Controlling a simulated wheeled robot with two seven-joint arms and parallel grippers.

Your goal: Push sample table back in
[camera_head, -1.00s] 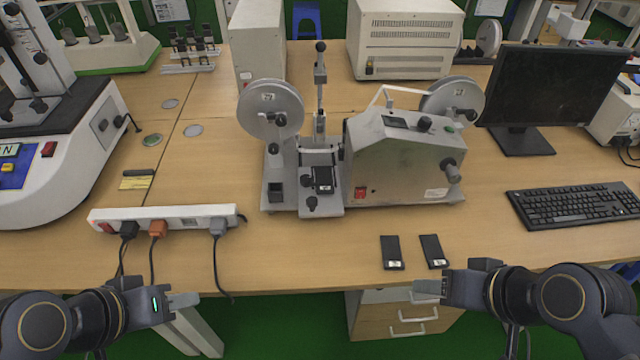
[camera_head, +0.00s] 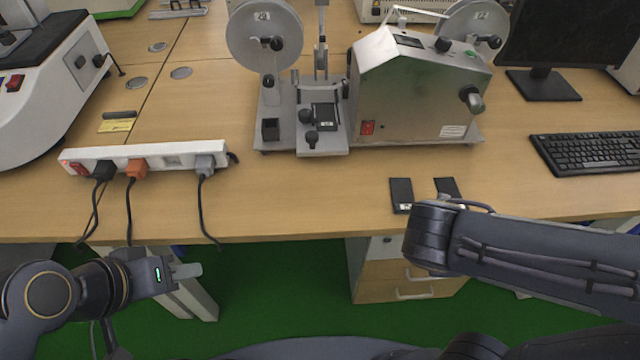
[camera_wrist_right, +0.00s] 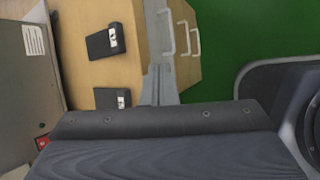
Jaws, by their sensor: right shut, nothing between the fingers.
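The sample table (camera_head: 322,145) is the small grey plate with black knobs at the front of the grey testing machine (camera_head: 415,95). A black phone-like sample (camera_head: 325,115) lies on it, and its front end sticks out slightly past the machine's base. My right gripper (camera_wrist_right: 161,86) is shut and empty in the wrist view, near the desk's front edge; in the head view my right arm hides it. My left gripper (camera_head: 188,270) hangs in front of the desk, low at the left, away from the machine; its finger gap is not clear.
Two black phone-like pieces (camera_head: 401,194) (camera_head: 447,188) lie on the desk (camera_head: 270,205) in front of the machine. A white power strip (camera_head: 140,157) with cables is at the left, a keyboard (camera_head: 590,152) at the right. Drawers (camera_head: 390,283) stand below. The desk between strip and pieces is clear.

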